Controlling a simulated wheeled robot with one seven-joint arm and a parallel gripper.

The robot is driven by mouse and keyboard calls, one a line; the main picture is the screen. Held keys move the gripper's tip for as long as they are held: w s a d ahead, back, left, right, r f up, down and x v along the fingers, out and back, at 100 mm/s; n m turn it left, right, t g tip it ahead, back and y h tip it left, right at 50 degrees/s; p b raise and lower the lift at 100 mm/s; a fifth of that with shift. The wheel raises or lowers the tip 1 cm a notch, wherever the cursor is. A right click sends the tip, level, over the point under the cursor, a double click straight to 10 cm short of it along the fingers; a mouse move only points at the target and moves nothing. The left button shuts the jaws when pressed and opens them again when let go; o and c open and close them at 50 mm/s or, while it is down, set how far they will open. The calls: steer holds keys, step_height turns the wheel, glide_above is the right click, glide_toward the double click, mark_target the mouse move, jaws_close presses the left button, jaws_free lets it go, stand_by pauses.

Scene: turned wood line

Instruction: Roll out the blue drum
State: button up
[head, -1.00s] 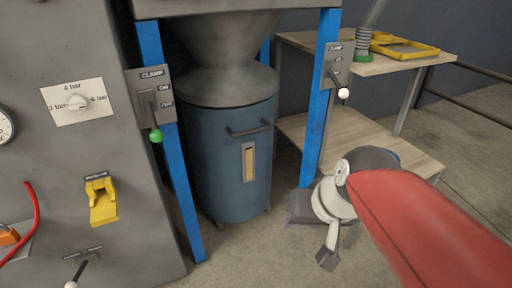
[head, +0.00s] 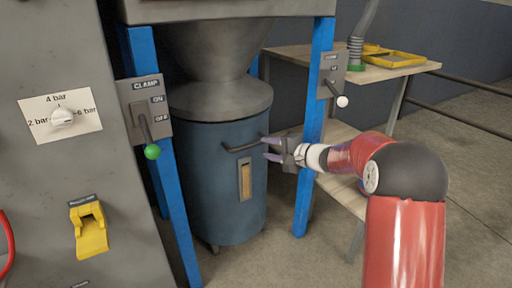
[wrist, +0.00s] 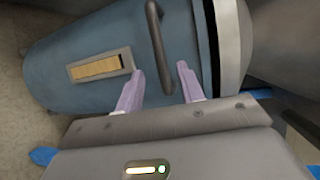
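The blue drum (head: 213,195) stands upright on small feet or casters under the grey hopper cone (head: 220,48), between blue posts. It has a dark bar handle (head: 243,146) and a yellowish window strip (head: 245,180) on its front. My gripper (head: 268,148) is open at the handle's right end in the head view, its fingers one above the other. In the wrist view the handle (wrist: 157,45) runs between the two lilac fingers (wrist: 160,70). I cannot tell whether they touch it. The drum (wrist: 60,55) also fills much of that view.
A clamp panel (head: 145,105) with a green-knobbed lever (head: 152,152) is on the left post. A similar panel with a white-knobbed lever (head: 342,101) is on the right post (head: 312,150), close to my arm. A wooden bench (head: 390,70) stands behind right. Floor is clear at right.

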mark_target(254, 146)
steer(key=x, duration=0.7)
steer(key=shift+a+f+p, duration=0.1)
steer(key=shift+a+p, duration=0.15)
steer(key=shift+p, duration=0.05)
jaws_close()
